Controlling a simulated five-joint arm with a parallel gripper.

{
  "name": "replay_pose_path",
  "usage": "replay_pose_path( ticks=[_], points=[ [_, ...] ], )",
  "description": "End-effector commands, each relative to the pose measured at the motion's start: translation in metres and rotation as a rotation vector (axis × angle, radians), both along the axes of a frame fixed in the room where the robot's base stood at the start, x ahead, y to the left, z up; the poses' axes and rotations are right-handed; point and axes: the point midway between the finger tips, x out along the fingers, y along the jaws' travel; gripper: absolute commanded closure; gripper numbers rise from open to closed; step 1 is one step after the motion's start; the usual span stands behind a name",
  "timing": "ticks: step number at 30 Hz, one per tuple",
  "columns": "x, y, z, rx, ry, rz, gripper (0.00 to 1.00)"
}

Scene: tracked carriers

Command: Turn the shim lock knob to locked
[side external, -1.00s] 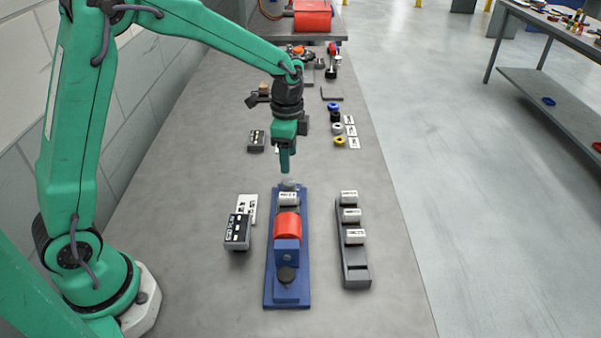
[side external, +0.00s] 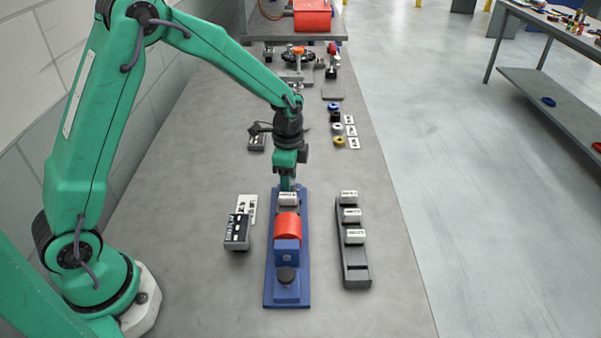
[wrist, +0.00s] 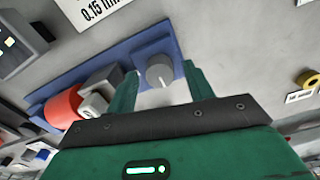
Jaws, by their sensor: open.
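The shim lock knob (wrist: 160,73) is a grey round dial with a pale pointer line, near the end of the blue base plate (wrist: 110,64) in the wrist view. In the side view it is hidden behind my gripper and the white block. My gripper (wrist: 160,85) is open, with one green finger on each side of the knob. I cannot tell whether the fingers touch it.
A grey rack (side external: 354,270) with three white labelled blocks stands to the right. A dark box (side external: 237,232) and a white label card (side external: 247,208) lie to the left. Coloured rings (side external: 338,127) and cards lie farther back. Bare bench surrounds the plate.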

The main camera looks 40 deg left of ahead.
Motion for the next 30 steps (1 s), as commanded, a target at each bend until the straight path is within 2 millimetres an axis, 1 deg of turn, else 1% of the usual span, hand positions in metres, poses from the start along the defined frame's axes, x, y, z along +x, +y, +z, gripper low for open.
replay_pose_path(
  ticks=[1, 2, 6, 8, 9, 20, 26, 30],
  points=[
    [-0.0001, 0.0001, 0.0000, 0.000, 0.000, 0.000, 0.48],
    [-0.0001, 0.0001, 0.0000, 0.000, 0.000, 0.000, 0.50],
    [0.0000, 0.0000, 0.0002, 0.000, 0.000, 0.000, 0.77],
    [0.0000, 0.0000, 0.0002, 0.000, 0.000, 0.000, 0.89],
    [0.0000, 0.0000, 0.0002, 0.000, 0.000, 0.000, 0.93],
    [0.0000, 0.0000, 0.0004, 0.000, 0.000, 0.037, 0.93],
    [0.0001, 0.0000, 0.0005, 0.000, 0.000, 0.124, 0.93],
    [0.0002, 0.0000, 0.0006, 0.000, 0.000, 0.220, 0.93]
  ],
)
